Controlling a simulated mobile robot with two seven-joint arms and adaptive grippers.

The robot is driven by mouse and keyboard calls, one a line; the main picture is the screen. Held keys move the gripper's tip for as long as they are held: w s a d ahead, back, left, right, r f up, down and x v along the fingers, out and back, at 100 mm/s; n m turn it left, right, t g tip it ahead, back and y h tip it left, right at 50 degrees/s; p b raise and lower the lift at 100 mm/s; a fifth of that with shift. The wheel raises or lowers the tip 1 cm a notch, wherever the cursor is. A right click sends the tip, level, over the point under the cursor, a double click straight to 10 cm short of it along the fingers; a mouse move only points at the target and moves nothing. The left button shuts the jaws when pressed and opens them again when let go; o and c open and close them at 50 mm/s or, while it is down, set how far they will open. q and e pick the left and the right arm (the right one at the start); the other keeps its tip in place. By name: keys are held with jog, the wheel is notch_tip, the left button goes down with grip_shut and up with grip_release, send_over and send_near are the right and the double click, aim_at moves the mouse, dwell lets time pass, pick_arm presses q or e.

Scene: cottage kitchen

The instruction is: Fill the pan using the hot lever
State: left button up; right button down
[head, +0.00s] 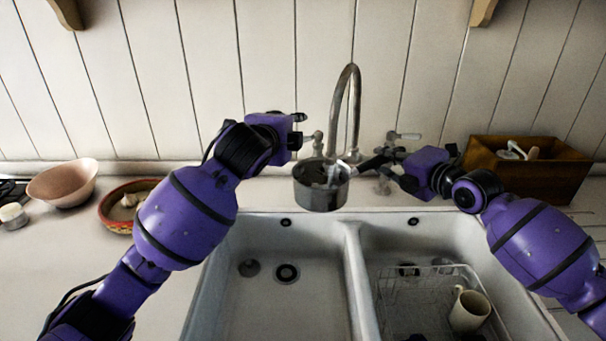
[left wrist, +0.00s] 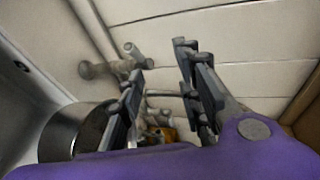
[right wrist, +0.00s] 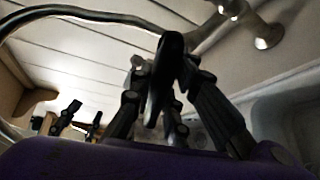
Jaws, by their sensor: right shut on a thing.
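The metal pan (head: 310,196) is held level in front of the tap (head: 354,95), with the spout's end just over its opening. My right gripper (head: 382,168) is shut on the pan's dark handle (head: 370,163); the handle also shows between the fingers in the right wrist view (right wrist: 164,70). My left gripper (head: 298,128) is open and empty, above and behind the pan, near the tap's left lever (head: 311,138). In the left wrist view its fingers (left wrist: 160,70) are apart, with tap fittings (left wrist: 115,68) beyond. The right lever (head: 406,136) has a pale handle. I cannot tell whether water runs.
A double white sink (head: 352,260) lies below, with a wire rack (head: 400,285) and a mug (head: 469,311) in the right basin. A wooden box (head: 540,175) stands right. A pink bowl (head: 62,184) and a red-rimmed bowl (head: 113,219) stand left.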

aim_at(306, 169)
pick_arm(q)
jog(key=shift+r, duration=0.1)
jog(key=shift+c, duration=0.8)
jog(key=shift+n+g, duration=0.4)
jog(key=shift+g, duration=0.1)
jog(key=f, duration=0.2)
jog(key=s+f, duration=0.1)
jog(key=f, duration=0.5)
jog(key=shift+s+d+f, duration=0.25)
jog(key=shift+s+d, duration=0.05)
jog(key=shift+d, duration=0.1)
grip_shut()
notch_tip(306, 169, down, 7)
jog(key=s+t+y, duration=0.1)
jog(key=t+y, duration=0.1)
jog(key=t, duration=0.1)
jog(key=r+t, duration=0.1)
jog(key=d+r+m+t+h, duration=0.1)
jog(key=d+r+m+h, duration=0.1)
jog(key=shift+s+d+r+t, duration=0.25)
jog(key=shift+r+t, duration=0.15)
jog(key=shift+w+d+r, duration=0.15)
jog(key=shift+w, duration=0.2)
jog(key=x, duration=0.9)
pick_arm(e)
jog(key=s+d, duration=0.1)
jog(key=d, duration=0.8)
jog(key=shift+s+d+r, duration=0.2)
jog(key=shift+s+d, duration=0.15)
jog(key=shift+s, duration=0.05)
